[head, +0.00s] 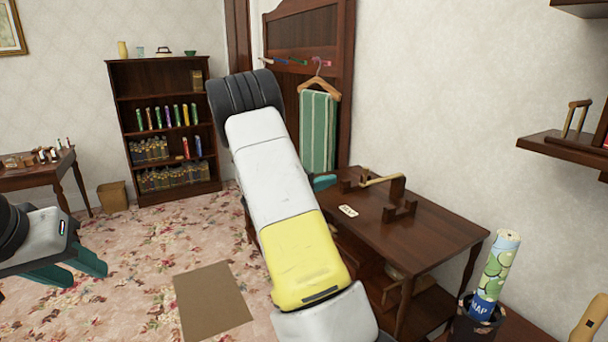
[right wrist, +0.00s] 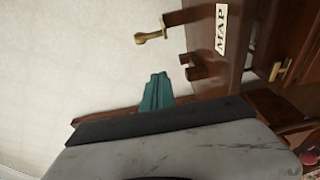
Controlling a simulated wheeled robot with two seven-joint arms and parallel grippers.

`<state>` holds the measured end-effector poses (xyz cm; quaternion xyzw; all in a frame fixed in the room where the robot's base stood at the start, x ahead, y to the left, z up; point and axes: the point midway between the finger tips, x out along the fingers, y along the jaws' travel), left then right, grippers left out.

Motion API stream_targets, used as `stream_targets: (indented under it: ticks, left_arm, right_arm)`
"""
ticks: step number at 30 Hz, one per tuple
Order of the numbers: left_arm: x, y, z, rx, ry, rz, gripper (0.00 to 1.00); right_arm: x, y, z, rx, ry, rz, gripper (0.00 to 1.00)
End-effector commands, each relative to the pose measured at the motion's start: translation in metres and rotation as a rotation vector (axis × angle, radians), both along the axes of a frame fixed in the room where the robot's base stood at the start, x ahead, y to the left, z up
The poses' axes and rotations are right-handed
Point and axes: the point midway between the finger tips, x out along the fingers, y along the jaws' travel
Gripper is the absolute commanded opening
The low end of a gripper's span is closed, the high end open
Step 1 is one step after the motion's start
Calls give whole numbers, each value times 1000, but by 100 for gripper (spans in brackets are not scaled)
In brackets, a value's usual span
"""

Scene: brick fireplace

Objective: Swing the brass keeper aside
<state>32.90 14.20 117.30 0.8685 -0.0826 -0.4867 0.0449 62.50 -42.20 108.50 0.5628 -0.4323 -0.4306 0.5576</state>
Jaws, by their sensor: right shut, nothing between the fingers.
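The brass keeper (head: 380,181) is a short bar lying across the top of a wooden post (head: 398,187) on the dark table (head: 440,235). In the right wrist view the keeper (right wrist: 152,37) sticks out from its post, with a rounded end. My right gripper (head: 325,182) is mostly hidden behind my own arm; its teal fingertips show left of the keeper, apart from it. In the right wrist view its fingers (right wrist: 157,92) are together and empty, below the keeper's end. My left gripper (head: 75,268) is far left, its teal fingers apart and empty.
A notched wooden cradle (head: 400,211) stands nearer on the table, and a MAP card (head: 348,211) lies beside it. A rolled map (head: 495,270) stands in a dark bin at the front right. A striped cloth (head: 318,133) hangs behind. Wall shelves project at right.

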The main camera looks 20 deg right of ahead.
Motion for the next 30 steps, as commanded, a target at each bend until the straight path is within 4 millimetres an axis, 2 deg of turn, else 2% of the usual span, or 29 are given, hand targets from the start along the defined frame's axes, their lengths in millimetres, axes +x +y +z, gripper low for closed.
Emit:
stream_targets:
  ticks: [5,18,24,30]
  left_arm:
    - [0,0,0,0,0,0,36]
    - [0,0,0,0,0,0,36]
    - [0,0,0,0,0,0,36]
    - [0,0,0,0,0,0,36]
  right_arm:
    - [2,-17,1,-7,8,-10,0]
    - [22,-101,0,-5,7,-7,0]
    - [-7,-95,1,-4,7,-4,0]
    - [-15,-94,0,-4,7,-4,0]
